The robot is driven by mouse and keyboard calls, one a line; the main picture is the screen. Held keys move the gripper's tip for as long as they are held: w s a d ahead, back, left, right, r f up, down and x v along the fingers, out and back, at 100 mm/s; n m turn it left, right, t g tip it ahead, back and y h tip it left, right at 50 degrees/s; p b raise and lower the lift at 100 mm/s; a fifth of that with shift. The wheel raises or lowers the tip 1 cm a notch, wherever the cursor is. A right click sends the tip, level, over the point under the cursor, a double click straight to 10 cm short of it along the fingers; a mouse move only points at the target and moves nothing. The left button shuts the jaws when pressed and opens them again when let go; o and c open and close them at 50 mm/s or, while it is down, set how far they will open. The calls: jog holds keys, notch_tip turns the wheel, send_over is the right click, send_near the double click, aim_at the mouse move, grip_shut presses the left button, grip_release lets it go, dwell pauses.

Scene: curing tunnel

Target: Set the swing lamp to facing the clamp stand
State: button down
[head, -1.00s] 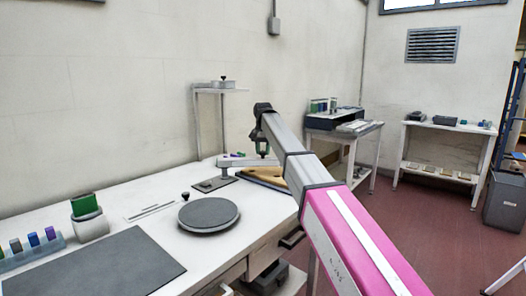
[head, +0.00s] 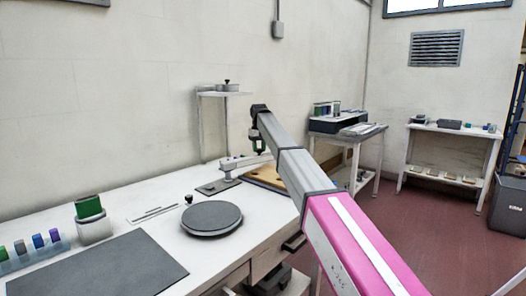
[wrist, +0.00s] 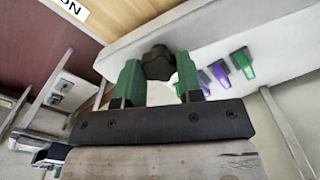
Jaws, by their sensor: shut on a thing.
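The swing lamp (head: 245,162) is a pale arm on a short post with a dark base plate (head: 218,187), on the white bench near the wall. The arm extends right from the post. My gripper (head: 259,147) is over the arm's right part, pointing down. In the wrist view, its green fingers (wrist: 160,78) are shut on a dark knob (wrist: 157,62) on the pale arm (wrist: 215,32). Purple and green clips (wrist: 220,73) show beside the arm there. I cannot make out for sure which thing is the clamp stand.
A tan board (head: 266,179) lies under and beside my gripper. A round grey turntable (head: 210,218), a dark mat (head: 100,272) and a green-topped block (head: 92,222) are on the bench. A raised shelf (head: 222,94) stands behind the lamp. Side tables stand farther right.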

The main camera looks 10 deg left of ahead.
jog(key=shift+w+a+n, duration=0.65)
jog(key=shift+a+n, duration=0.05)
jog(key=shift+a, duration=0.15)
jog(key=shift+w+a+n, duration=0.65)
jog(key=shift+a+n, duration=0.05)
jog(key=shift+a, duration=0.15)
jog(key=c, duration=0.8)
grip_release()
jog(key=shift+a, duration=0.1)
jog(key=shift+o, duration=0.2)
notch_tip(320, 180, up, 11)
jog(key=shift+f, duration=0.1)
